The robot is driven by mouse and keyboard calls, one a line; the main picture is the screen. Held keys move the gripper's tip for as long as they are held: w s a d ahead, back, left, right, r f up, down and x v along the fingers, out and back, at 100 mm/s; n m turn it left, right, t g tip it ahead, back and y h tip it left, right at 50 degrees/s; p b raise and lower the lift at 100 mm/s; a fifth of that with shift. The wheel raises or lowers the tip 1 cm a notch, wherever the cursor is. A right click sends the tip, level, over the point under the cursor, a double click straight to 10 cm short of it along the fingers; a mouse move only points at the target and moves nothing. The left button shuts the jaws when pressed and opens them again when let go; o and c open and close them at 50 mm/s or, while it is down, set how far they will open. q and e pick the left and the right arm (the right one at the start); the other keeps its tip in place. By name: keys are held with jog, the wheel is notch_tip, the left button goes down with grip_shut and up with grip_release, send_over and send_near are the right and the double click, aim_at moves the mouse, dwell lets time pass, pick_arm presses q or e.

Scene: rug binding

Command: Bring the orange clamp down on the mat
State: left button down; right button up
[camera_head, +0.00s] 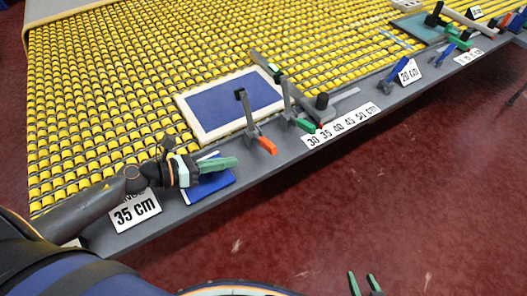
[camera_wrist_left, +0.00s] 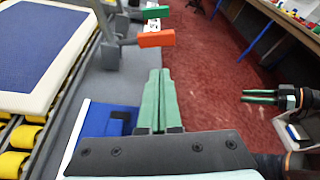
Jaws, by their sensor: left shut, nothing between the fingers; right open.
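The blue mat with a white border (camera_head: 228,103) lies on the yellow roller bed; it also shows in the left wrist view (camera_wrist_left: 35,48). The orange clamp (camera_head: 267,145) stands at the mat's front edge, its grey arm upright and its orange handle sticking out over the grey rail. Its orange handle also shows in the left wrist view (camera_wrist_left: 156,39). My left gripper (camera_head: 231,162) is shut and empty, left of the orange handle and apart from it. Its green fingers (camera_wrist_left: 158,85) point toward the handle. My right gripper (camera_head: 364,281) is open and empty over the floor.
A green-handled clamp (camera_head: 304,125) stands just right of the orange one. A blue block (camera_head: 208,188) lies on the grey rail below my left gripper. A 35 cm sign (camera_head: 136,211) and a row of number signs (camera_head: 341,124) line the edge. Red floor is open in front.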

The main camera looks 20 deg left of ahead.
pick_arm(q)
jog(key=shift+w+d, duration=0.1)
jog(key=shift+w+d, duration=0.2)
jog(key=p+x, duration=0.1)
jog(key=x, duration=0.8)
jog(key=shift+f+p, duration=0.15)
jog(key=shift+p, duration=0.25)
jog(key=shift+w, duration=0.1)
